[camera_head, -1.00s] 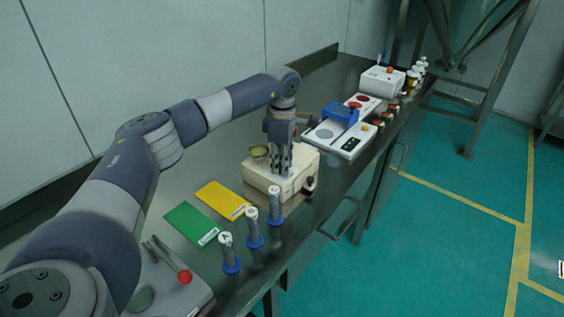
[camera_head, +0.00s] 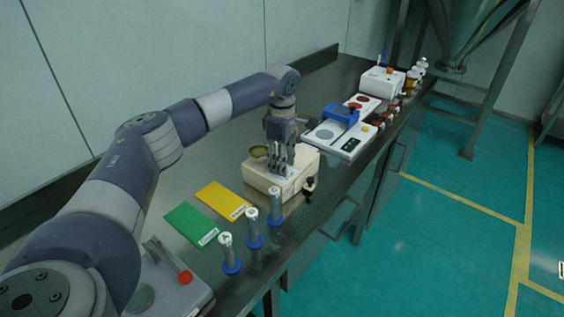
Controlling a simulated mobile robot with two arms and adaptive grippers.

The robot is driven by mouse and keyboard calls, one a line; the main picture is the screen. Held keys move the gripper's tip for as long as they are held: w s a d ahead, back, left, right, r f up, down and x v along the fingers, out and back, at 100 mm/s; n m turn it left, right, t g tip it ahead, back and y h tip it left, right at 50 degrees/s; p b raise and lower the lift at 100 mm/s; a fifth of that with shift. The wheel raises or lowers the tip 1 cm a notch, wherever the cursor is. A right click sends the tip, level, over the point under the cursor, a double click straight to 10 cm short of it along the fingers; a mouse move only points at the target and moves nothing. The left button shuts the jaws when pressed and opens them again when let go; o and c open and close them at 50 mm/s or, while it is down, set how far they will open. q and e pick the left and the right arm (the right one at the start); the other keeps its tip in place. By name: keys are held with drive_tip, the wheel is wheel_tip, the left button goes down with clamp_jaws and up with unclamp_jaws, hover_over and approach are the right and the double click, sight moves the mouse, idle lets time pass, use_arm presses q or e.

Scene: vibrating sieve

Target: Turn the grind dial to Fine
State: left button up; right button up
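A cream box-shaped machine (camera_head: 258,181) stands on the bench in the middle of the view. It has a dark knob (camera_head: 309,184) at its front right corner and a round olive cup at its back left. I cannot read any dial marking or the word Fine at this size. My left gripper (camera_head: 281,170) points down over the top of the machine, with its fingertips close to or touching a grey area there. The fingers hide part of that top, and I cannot tell whether they hold anything. My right gripper is not in view.
Yellow (camera_head: 222,200) and green (camera_head: 191,224) cards lie left of the machine. Three blue-based vials, one here (camera_head: 254,231), stand along the front edge. Behind the machine are a white panel with a blue frame (camera_head: 340,113) and a white device (camera_head: 381,82).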

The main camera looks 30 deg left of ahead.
use_arm(q)
drive_tip(key=shift+s+f, duration=0.1)
drive_tip(key=shift+f, duration=0.05)
wheel_tip(320, 180, up, 12)
idle(0.7)
idle(0.4)
